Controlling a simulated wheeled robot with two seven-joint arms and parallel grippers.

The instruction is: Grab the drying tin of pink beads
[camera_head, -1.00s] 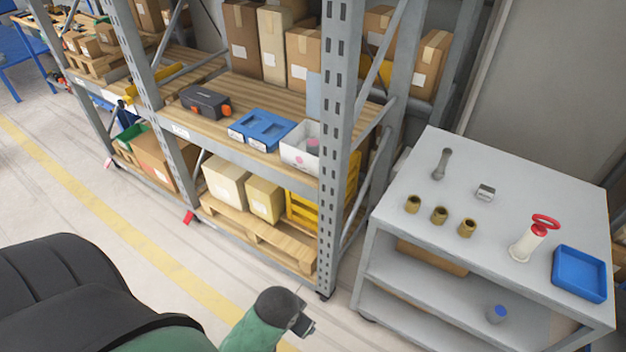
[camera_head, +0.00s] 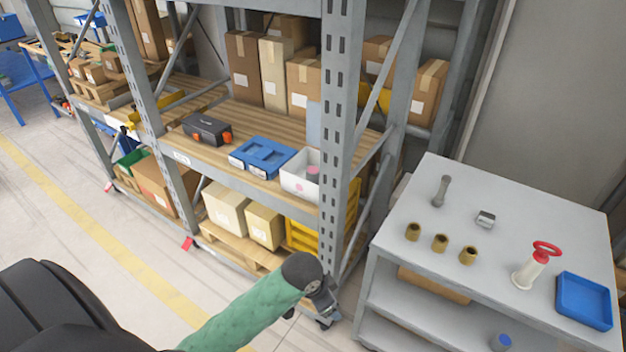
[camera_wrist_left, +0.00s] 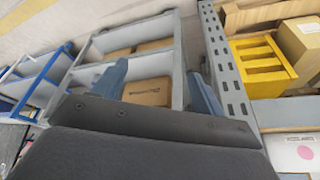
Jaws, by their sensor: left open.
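A small container with a pinkish top (camera_head: 312,174) stands inside a white bin (camera_head: 299,187) with a pink dot, at the right end of the wooden shelf. It is mostly hidden by the bin wall, and I cannot make out beads. The bin's dotted face also shows at the lower right of the wrist view (camera_wrist_left: 303,154). My left gripper (camera_head: 328,302) is below the bin, by the foot of the rack post, apart from everything. In the wrist view its two blue fingers (camera_wrist_left: 160,85) are spread with nothing between them. My right gripper is not in view.
The perforated rack post (camera_head: 336,120) rises just right of the bin. A blue tray (camera_head: 263,157) sits left of it. A grey cart (camera_head: 470,205) at right carries brass fittings, a red-handled valve and another blue tray (camera_head: 583,300).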

